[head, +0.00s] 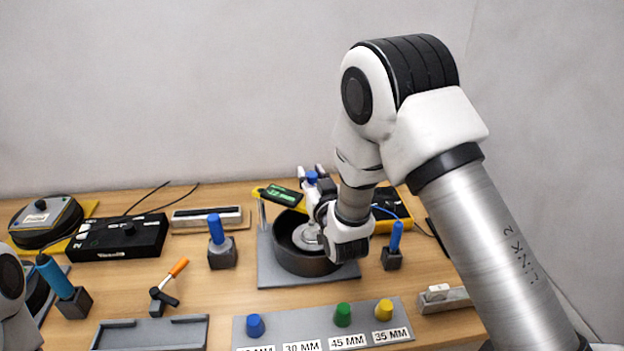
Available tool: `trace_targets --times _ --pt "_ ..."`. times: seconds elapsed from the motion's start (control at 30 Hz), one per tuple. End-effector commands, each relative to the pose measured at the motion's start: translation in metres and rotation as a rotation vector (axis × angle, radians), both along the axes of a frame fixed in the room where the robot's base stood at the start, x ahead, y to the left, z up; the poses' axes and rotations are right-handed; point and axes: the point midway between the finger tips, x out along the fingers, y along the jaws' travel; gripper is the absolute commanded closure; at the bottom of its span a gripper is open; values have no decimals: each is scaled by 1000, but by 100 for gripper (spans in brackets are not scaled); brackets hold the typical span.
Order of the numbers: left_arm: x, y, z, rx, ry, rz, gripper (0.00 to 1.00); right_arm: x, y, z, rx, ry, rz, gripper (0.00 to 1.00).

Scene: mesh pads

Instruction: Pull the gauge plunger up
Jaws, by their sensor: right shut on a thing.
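My right gripper (311,176) is shut on a small blue-topped piece (312,178), which looks like the gauge plunger's top. The gripper is above the back of a dark round bowl-like ring (290,262). A gauge with a green display (280,194) and a yellow body is just left of the gripper. A silver round part (306,238) sits inside the ring. My wrist hides the ring's right side and most of the plunger. My left gripper is not in view; only a white part of my left arm shows at the left edge.
The ring stands on a grey plate (275,278). Blue-handled tools stand in dark blocks on the left (221,258) and right (391,260). In front, a grey labelled strip (375,335) holds blue, green and yellow knobs. A black box (115,238) is at the back left.

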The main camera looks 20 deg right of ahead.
Motion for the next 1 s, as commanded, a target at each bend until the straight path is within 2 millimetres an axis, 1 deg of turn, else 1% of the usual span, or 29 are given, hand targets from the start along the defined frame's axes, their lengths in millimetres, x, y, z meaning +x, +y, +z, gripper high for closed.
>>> trace_targets --times 0.03,0.13,0.17,0.2,0.23,0.53,0.63,0.67,0.77,0.9,1.0 --pt "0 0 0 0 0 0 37 2 0 4 1 -12 0 100" --pt "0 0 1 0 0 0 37 2 0 5 1 -14 0 100" --pt "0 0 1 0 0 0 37 2 0 6 1 -15 -1 60" --pt "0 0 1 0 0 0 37 2 0 5 1 -14 0 46" --pt "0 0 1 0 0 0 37 2 0 5 1 -14 0 44" --pt "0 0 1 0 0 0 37 0 0 3 0 -9 0 44" --pt "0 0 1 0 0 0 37 -9 1 3 -1 -6 1 44" --pt "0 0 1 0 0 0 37 -14 2 3 -1 -7 1 44" --pt "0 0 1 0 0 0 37 -36 4 2 -1 -5 2 44" --pt "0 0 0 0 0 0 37 -73 8 2 -2 -5 2 44" --pt "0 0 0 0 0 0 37 -96 10 2 -3 -6 1 44"
